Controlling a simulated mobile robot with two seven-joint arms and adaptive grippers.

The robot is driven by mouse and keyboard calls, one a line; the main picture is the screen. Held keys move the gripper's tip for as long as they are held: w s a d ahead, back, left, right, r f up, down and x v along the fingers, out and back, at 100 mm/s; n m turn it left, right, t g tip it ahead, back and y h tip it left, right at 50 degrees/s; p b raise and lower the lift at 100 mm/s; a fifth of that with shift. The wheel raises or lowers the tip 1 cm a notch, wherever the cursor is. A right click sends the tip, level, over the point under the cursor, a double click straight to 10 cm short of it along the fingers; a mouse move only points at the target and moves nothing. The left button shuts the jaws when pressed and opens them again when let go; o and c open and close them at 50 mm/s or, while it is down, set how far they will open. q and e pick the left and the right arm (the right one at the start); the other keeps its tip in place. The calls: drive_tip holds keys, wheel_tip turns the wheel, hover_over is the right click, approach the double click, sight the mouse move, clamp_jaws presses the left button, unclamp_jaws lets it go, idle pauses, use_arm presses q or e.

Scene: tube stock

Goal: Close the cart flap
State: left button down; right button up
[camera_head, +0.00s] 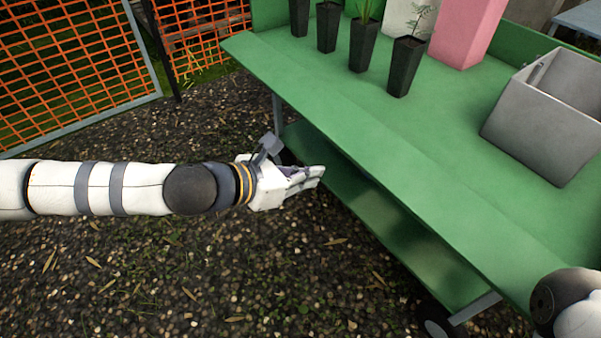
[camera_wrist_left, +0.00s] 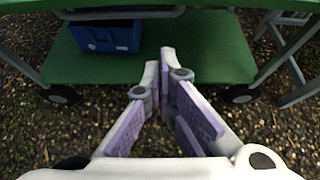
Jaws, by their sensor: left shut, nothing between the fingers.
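The green cart (camera_head: 455,120) fills the right side of the head view. A long green strip, which looks like its flap (camera_head: 375,150), runs along the near side of its top, beyond a faint seam. It lies about level with the top; I cannot tell its exact tilt. My left gripper (camera_head: 318,176) is shut and empty, beside the cart's near edge and lower than the top. In the left wrist view the gripper (camera_wrist_left: 165,62) points at the lower shelf (camera_wrist_left: 215,50), with the cart's underside edge above. My right gripper is out of view.
Several black pots (camera_head: 363,45) with seedlings, a pink container (camera_head: 466,30) and a grey bin (camera_head: 535,115) stand on the top, away from the strip. A blue crate (camera_wrist_left: 107,36) sits on the lower shelf. Orange mesh fencing (camera_head: 70,60) stands at left. The gravel below is clear.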

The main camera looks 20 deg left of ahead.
sight(340, 128)
use_arm(q)
drive_tip(key=b+x, duration=0.1)
drive_tip(key=x, duration=0.5)
drive_tip(key=r, duration=0.2)
drive_tip(key=r+p, duration=0.1)
drive_tip(key=r, duration=0.1)
drive_tip(key=shift+s+a, duration=0.35)
